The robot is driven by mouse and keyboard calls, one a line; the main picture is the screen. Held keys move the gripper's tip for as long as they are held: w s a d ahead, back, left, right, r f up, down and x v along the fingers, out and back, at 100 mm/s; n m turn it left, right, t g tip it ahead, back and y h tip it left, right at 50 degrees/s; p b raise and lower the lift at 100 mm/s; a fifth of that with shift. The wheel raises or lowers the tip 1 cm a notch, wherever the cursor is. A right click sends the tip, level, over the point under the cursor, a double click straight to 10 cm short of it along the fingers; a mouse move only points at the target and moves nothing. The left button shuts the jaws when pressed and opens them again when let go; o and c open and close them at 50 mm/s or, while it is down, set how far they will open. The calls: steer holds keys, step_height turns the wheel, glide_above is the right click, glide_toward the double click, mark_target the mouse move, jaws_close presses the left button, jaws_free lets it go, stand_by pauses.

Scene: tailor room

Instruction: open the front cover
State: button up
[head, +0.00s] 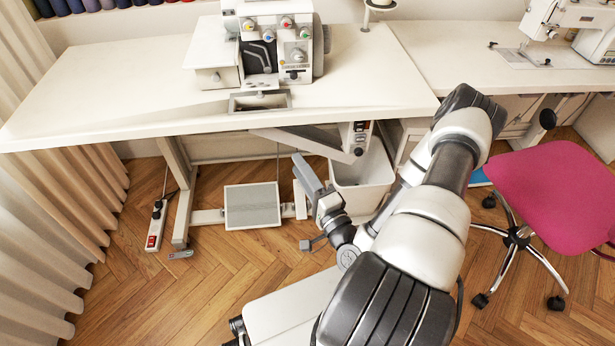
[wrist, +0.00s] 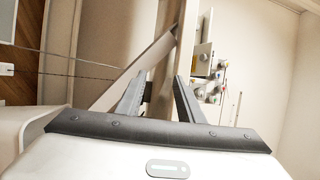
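The overlock sewing machine (head: 303,50) stands on the white table in the head view. It is white with coloured dials on its upper front. A dark area with grey parts shows on its lower front; I cannot tell the front cover's exact outline or position. The machine also shows partly, turned sideways, right of the fingers in the wrist view (wrist: 204,62). My gripper is below the table's front edge in the head view, apart from the machine. Its two fingers are apart with nothing between them in the wrist view (wrist: 160,78).
The white table (head: 110,95) has a front edge between my gripper and the machine. A pale bin (head: 362,182) and a pedal (head: 252,206) are underneath. A pink chair (head: 550,190) stands right, near another sewing machine (head: 575,15). A curtain (head: 50,190) hangs left.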

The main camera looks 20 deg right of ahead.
steer(key=s+d+f+p, duration=0.1)
steer(key=s+f+p, duration=0.1)
steer(key=s, duration=1.5)
steer(key=shift+d+f, duration=0.2)
steer(key=shift+d, duration=0.05)
